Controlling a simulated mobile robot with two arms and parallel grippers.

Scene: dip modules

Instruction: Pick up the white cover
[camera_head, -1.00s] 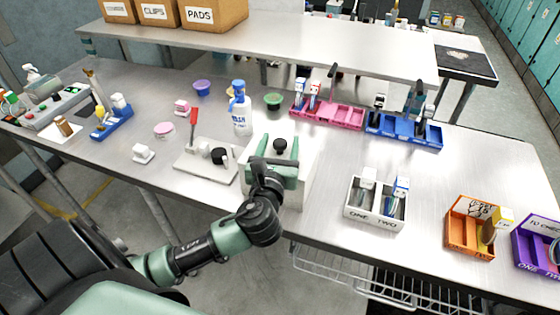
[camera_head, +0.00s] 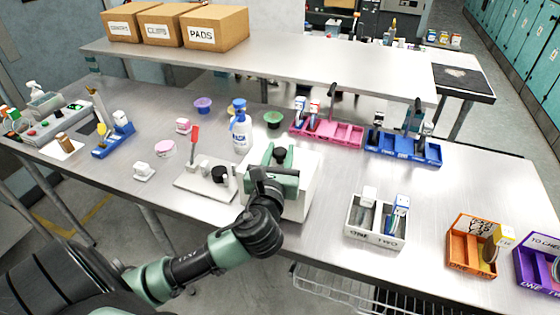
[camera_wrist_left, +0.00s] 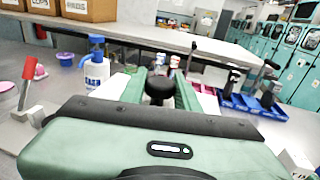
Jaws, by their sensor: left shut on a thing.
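The white cover (camera_head: 299,196) is a boxy white piece with a black knob (camera_head: 283,155) on top, at the front middle of the bench in the head view. My left gripper (camera_head: 276,172) is over it, with its green fingers closed around the knob. In the left wrist view the black knob (camera_wrist_left: 159,90) sits between the two fingers. The gripper and arm hide part of the cover's front and top. Whether its underside touches the bench is hard to tell. My right gripper is not in view.
A white plate with a red lever (camera_head: 207,184) lies close on the left. A blue-capped bottle (camera_head: 240,130) stands just behind. A white two-slot tray (camera_head: 375,225) is to the right, with pink (camera_head: 330,133) and blue (camera_head: 402,150) trays behind. Bench between them is clear.

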